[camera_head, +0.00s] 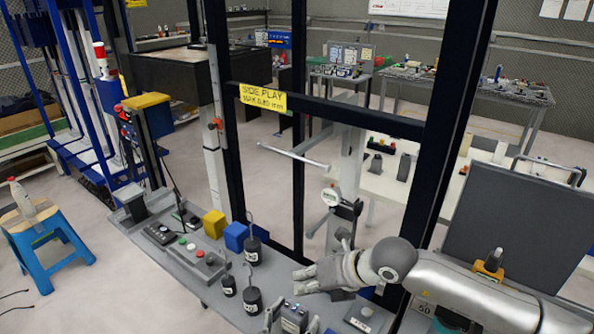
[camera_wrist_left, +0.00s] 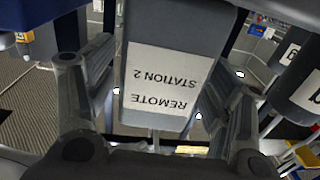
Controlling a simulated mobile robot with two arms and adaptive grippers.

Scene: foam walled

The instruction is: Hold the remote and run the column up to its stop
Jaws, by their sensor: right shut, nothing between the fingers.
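The remote (camera_head: 293,318) stands upright at the lower edge of the head view, a grey box. In the left wrist view the remote (camera_wrist_left: 165,75) fills the middle, its white label reading REMOTE STATION 2 upside down. My left gripper (camera_head: 292,325) has a finger on each side of it; whether both touch it I cannot tell. My right gripper (camera_head: 303,279) is shut and empty, above the bench near the dark frame. A pale upright column (camera_head: 352,150) stands behind the frame, with a round dial (camera_head: 331,196) in front; its upper end is unclear.
Black weights (camera_head: 252,301), a blue block (camera_head: 236,236), a yellow block (camera_head: 214,223) and a button box (camera_head: 197,262) crowd the grey bench. A blue stool (camera_head: 45,239) stands left. A dark grey panel (camera_head: 525,215) stands right.

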